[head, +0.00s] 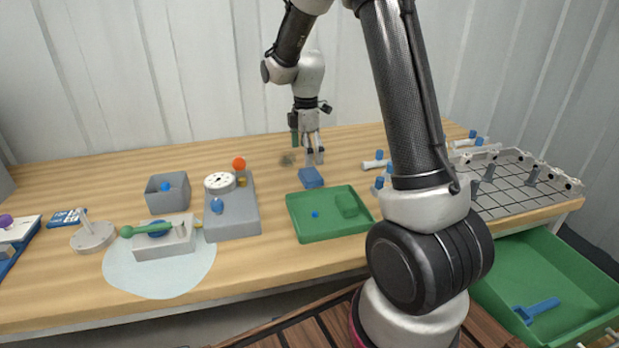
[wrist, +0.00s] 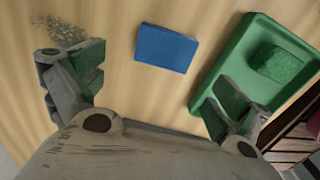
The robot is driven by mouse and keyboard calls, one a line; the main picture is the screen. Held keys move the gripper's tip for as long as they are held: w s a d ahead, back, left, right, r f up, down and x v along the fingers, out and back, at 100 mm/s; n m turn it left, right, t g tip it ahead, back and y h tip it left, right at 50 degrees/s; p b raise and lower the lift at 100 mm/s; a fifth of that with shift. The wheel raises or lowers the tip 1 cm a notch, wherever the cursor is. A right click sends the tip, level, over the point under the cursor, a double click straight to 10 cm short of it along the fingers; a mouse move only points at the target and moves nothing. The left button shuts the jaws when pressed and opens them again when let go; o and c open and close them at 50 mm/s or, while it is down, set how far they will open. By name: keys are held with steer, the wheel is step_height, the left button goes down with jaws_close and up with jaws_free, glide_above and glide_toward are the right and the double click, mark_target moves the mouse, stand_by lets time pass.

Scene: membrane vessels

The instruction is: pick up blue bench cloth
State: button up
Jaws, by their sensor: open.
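The blue bench cloth (head: 311,177) is a small flat folded block on the wooden bench, just behind the green tray. In the wrist view the cloth (wrist: 166,48) lies on bare wood, ahead of my gripper and between the lines of its two fingers. My gripper (head: 308,157) points down above the bench, a little behind the cloth in the head view. In the wrist view my gripper (wrist: 158,95) has its green-padded fingers spread wide with nothing between them. It does not touch the cloth.
A green tray (head: 300,226) with a green block (head: 346,205) and a small blue piece stands close in front of the cloth. A grey gauge box (head: 232,215) stands to the left. A wire rack (head: 515,185) is at the right. Bare wood surrounds the cloth's left side.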

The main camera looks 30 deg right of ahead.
mark_target(310, 174)
steer(key=f, duration=0.4)
steer(key=d+f, duration=0.1)
steer(key=f, duration=0.1)
steer(key=shift+s+f, duration=0.25)
steer(key=shift+s, duration=0.05)
steer(key=c, duration=1)
